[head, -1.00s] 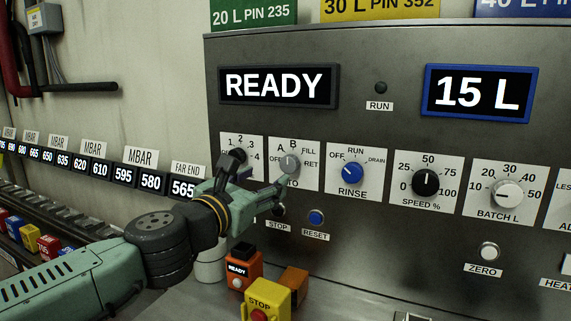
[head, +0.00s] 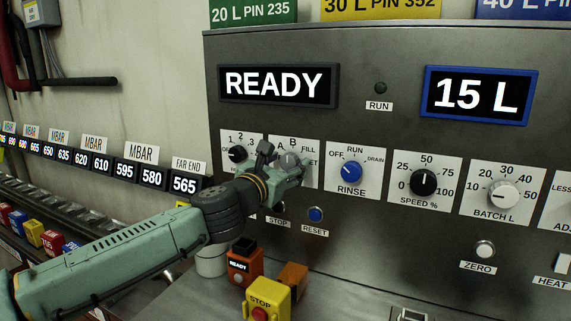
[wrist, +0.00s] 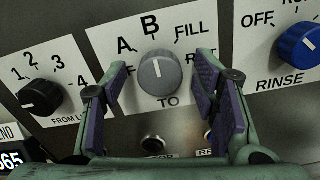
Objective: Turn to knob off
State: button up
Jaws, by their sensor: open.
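My gripper (wrist: 162,63) is open, with one purple-padded finger on each side of the knob. Gaps show between pads and knob, so I see no grip. In the head view my gripper (head: 284,157) covers much of the label, and only part of the knob (head: 290,160) shows.
The from-line knob (wrist: 40,93) is close on the left and the blue RINSE knob (wrist: 299,46) on the right. STOP and RESET (head: 315,214) buttons sit below. Orange and yellow boxes (head: 266,298) stand on the ledge under my arm. A display (head: 278,83) reads READY.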

jog(key=shift+c, duration=0.3)
jog(key=c, duration=1.1)
jog(key=shift+n, duration=0.4)
jog(key=n, duration=0.8)
jog(key=shift+n, duration=0.3)
jog(key=n, duration=0.4)
jog(key=shift+a, duration=0.1)
jog(key=shift+f+n, duration=0.1)
jog(key=shift+n, duration=2.1)
